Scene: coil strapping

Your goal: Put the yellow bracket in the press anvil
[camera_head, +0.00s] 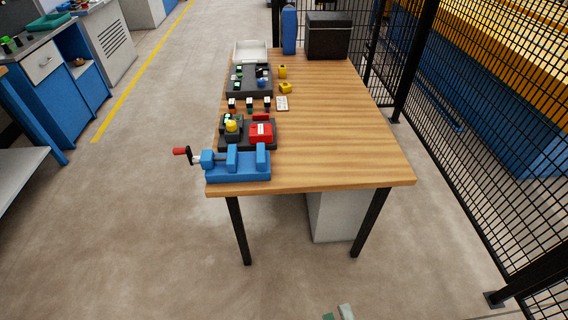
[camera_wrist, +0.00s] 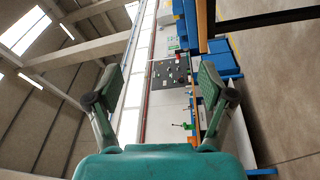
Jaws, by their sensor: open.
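Small yellow pieces are on the wooden table in the head view: one upright yellow piece (camera_head: 282,71), one lower yellow piece (camera_head: 285,87) just in front of it, and a rounded yellow piece (camera_head: 231,126) on a dark fixture (camera_head: 248,146). They are too small to tell which is the bracket. The dark fixture also carries a red block (camera_head: 262,132); I cannot tell for sure which part is the press anvil. My gripper (camera_wrist: 161,86) is open in the wrist view, its two fingers wide apart with nothing between them. It points away from the table.
A blue vise (camera_head: 237,166) with a red-handled crank stands at the table's front left. A dark tray (camera_head: 248,92), a black box (camera_head: 328,36) and a blue bottle (camera_head: 290,30) stand farther back. The table's right half (camera_head: 345,130) is clear. Mesh fencing runs along the right.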

